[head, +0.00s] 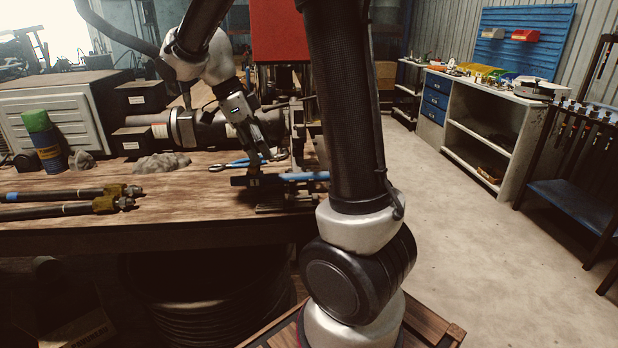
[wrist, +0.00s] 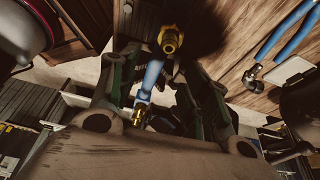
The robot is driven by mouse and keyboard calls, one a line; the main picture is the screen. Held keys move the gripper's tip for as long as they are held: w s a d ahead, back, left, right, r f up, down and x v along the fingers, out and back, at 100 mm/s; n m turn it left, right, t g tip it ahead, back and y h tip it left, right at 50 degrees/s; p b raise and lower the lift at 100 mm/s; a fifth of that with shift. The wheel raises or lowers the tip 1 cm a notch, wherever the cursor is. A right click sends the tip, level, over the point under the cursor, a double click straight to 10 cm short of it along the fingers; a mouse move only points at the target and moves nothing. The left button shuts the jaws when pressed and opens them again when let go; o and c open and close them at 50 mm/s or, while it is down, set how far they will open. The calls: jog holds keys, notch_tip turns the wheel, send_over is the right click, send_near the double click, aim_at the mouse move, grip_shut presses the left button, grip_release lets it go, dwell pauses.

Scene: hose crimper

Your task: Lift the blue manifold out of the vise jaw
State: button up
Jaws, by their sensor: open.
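The blue manifold (head: 300,177) lies roughly level at the vise (head: 284,207) near the bench's right end; my arm hides part of that area. In the wrist view the manifold (wrist: 151,77) shows as a blue body with brass fittings at its ends. My gripper (head: 260,160) points down at the manifold from above. Its fingers (wrist: 166,82) are open, one on each side of the blue body in the wrist view. I cannot tell whether they touch it. The vise jaw's hold on the manifold is hidden.
Blue-handled pliers (head: 236,164) lie on the bench (head: 200,222) just behind the manifold. Hoses with brass ends (head: 103,204) lie at left, near a green-capped spray can (head: 43,140). Open floor (head: 450,240) is at right.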

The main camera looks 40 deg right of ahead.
aim_at(302, 176)
jog(key=shift+d+f, duration=0.1)
jog(key=shift+f, duration=0.3)
jog(key=x, duration=0.7)
jog(key=shift+s+d, duration=0.1)
jog(key=shift+s, duration=0.05)
jog(key=c, duration=0.9)
grip_shut()
jog(key=shift+r, duration=0.1)
